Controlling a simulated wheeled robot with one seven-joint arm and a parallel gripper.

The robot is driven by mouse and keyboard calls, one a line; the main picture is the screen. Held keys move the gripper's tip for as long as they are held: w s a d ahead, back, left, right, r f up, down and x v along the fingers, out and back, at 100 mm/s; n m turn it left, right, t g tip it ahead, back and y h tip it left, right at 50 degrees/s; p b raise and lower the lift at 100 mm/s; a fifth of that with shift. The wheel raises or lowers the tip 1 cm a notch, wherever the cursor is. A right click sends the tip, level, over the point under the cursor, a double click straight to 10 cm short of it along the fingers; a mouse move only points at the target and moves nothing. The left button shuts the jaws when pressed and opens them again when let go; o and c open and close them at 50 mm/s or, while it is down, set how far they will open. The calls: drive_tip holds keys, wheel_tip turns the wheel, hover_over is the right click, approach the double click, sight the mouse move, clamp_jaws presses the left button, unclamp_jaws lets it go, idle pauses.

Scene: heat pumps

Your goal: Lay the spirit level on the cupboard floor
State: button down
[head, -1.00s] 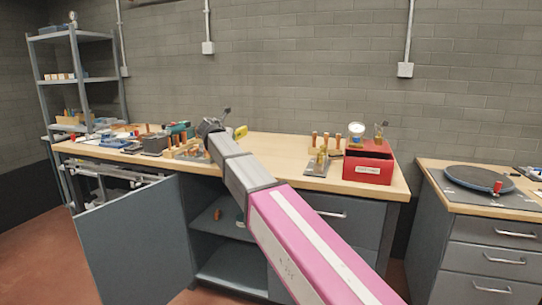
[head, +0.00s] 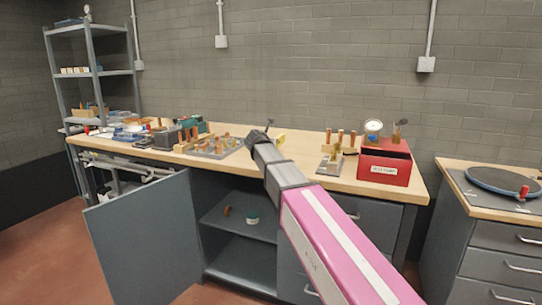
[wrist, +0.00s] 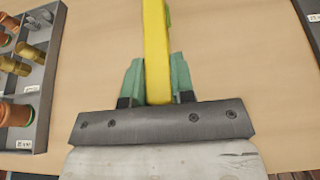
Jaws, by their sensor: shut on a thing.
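The spirit level is a yellow bar (wrist: 155,45) in the wrist view, held between the green fingers of my gripper (wrist: 157,82). My gripper is shut on it, above the wooden worktop. In the head view a small yellow part of the level (head: 280,138) shows beyond my arm, and the fingers are hidden. The cupboard (head: 240,250) under the bench is open, with its grey door (head: 145,245) swung out to the left. A shelf inside holds a small orange-brown item (head: 227,211) and a teal and white round item (head: 252,218). The cupboard floor (head: 245,277) looks bare where visible.
The worktop (head: 300,172) carries a tray of copper fittings (head: 215,148), a red box (head: 385,165) and several tools. Drawers (head: 355,225) adjoin the cupboard on the right. Another bench (head: 465,205) stands at far right. The red-brown floor in front of the door is clear.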

drive_tip(key=shift+d+f, duration=0.1)
drive_tip(key=shift+f, duration=2)
drive_tip(key=c, duration=1)
unclamp_jaws()
drive_tip(key=shift+f, duration=0.1)
drive_tip(key=shift+o, duration=0.2)
